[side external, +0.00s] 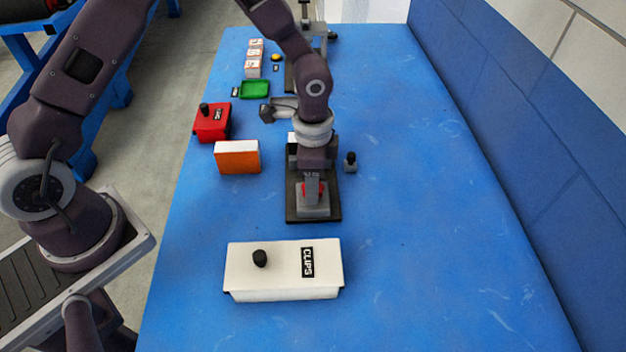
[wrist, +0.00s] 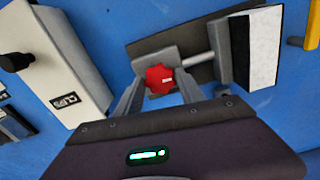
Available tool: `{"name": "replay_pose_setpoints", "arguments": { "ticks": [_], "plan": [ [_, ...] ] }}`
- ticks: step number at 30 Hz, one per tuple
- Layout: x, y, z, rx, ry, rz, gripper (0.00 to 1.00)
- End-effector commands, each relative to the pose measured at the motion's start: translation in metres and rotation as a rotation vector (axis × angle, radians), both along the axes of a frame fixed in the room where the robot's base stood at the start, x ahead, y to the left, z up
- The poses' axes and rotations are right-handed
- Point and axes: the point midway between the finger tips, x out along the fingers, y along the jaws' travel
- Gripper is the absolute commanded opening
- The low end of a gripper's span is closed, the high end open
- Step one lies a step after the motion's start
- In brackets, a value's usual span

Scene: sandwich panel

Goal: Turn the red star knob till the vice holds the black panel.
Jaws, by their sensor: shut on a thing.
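The red star knob (wrist: 160,79) is at the end of the vice (wrist: 188,59), between my two fingers in the wrist view. My gripper (wrist: 158,86) is shut on it, one finger at each side. In the side view my gripper (side external: 312,192) points down over the near end of the vice's dark base plate (side external: 331,208), with bits of red at its fingers. A black panel (wrist: 240,48) with a white face stands upright at the vice's far end, close against a grey jaw. Whether jaw and panel touch is unclear. In the side view my arm hides most of the panel.
A white clips box (side external: 283,270) with a black knob lies nearest the camera. An orange block (side external: 237,157), a red box (side external: 212,122) and a green tray (side external: 254,90) stand left. A small dark-knobbed piece (side external: 350,162) sits close right. The table's right side is clear.

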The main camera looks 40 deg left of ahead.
Motion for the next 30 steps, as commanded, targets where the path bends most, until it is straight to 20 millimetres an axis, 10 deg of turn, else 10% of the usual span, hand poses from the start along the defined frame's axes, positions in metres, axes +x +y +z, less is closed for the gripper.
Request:
{"name": "replay_pose_setpoints", "arguments": {
  "ticks": [30],
  "plan": [
    [0.0007, 0.0004, 0.0008, 0.001, -0.002, -0.629, 0.05]
  ]
}}
